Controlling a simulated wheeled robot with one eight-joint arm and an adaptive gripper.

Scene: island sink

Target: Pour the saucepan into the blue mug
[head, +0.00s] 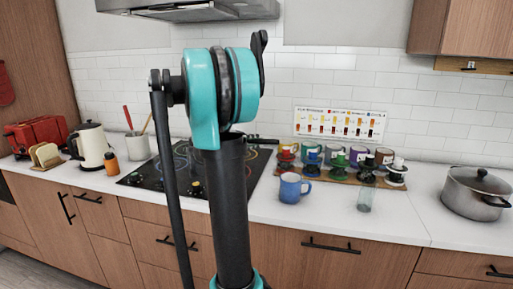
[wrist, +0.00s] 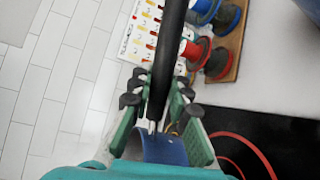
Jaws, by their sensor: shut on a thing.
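The blue mug (head: 290,188) stands upright on the white counter, right of the cooktop and in front of the wooden rack. My gripper (wrist: 160,105) has its green fingers shut on a black handle (wrist: 172,50), which I take as the saucepan's. A curved blue surface (wrist: 163,149) between the fingers looks like the pan's body. In the head view my arm hides the gripper and the pan; only a black handle end (head: 263,141) shows to the right of the arm. The pan's contents and tilt cannot be seen.
The rack (head: 340,178) holds several coloured mugs and drippers, with a clear glass (head: 365,198) in front. The black cooktop (head: 150,172) lies behind my arm. A lidded pot (head: 478,192) stands far right. A kettle (head: 92,146) and red toaster stand left. Counter right of the glass is clear.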

